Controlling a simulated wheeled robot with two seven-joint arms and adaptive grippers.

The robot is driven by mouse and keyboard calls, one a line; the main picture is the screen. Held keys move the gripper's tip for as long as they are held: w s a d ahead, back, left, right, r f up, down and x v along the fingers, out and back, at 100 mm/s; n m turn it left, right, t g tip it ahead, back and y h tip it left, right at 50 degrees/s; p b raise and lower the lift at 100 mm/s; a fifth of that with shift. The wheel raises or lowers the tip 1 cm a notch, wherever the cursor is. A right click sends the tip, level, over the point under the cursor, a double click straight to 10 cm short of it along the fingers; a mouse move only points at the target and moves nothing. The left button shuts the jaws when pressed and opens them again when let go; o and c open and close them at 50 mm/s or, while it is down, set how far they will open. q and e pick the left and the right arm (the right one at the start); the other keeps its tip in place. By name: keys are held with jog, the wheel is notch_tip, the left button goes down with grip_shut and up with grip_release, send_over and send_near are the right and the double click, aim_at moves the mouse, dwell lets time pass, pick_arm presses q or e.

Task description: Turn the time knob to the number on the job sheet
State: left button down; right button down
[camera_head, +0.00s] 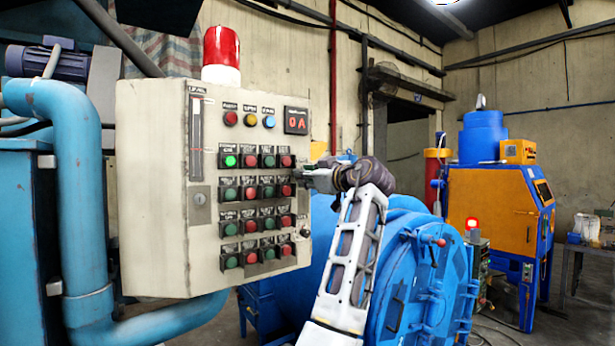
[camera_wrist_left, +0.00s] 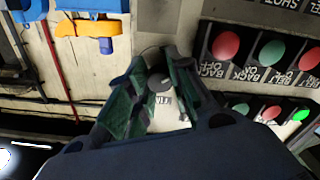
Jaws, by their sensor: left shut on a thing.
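The beige control panel (camera_head: 155,190) stands left of centre in the head view. My left gripper (camera_head: 305,180) is at its right edge, beside the upper rows of buttons. In the left wrist view the fingers of my left gripper (camera_wrist_left: 160,62) are closed around a small dark round knob (camera_wrist_left: 158,84). A white label below the knob is partly hidden, and its text is upside down and not readable. The knob's pointer and scale cannot be made out. In the head view the gripper hides this knob. No job sheet can be made out. My right gripper is not in view.
Rows of red and green buttons (camera_head: 250,162) with dark guards sit close to the gripper. A small dark knob (camera_head: 305,232) is lower on the panel. A red display (camera_head: 296,121) reads 0 A. A blue drum machine (camera_head: 425,285) stands behind my arm.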

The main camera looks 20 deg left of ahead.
pick_arm(q)
jog(key=shift+m+p, duration=3.45)
jog(key=shift+m, duration=9.35)
jog(key=c, duration=1.5)
grip_release()
jog(key=shift+d, duration=0.1)
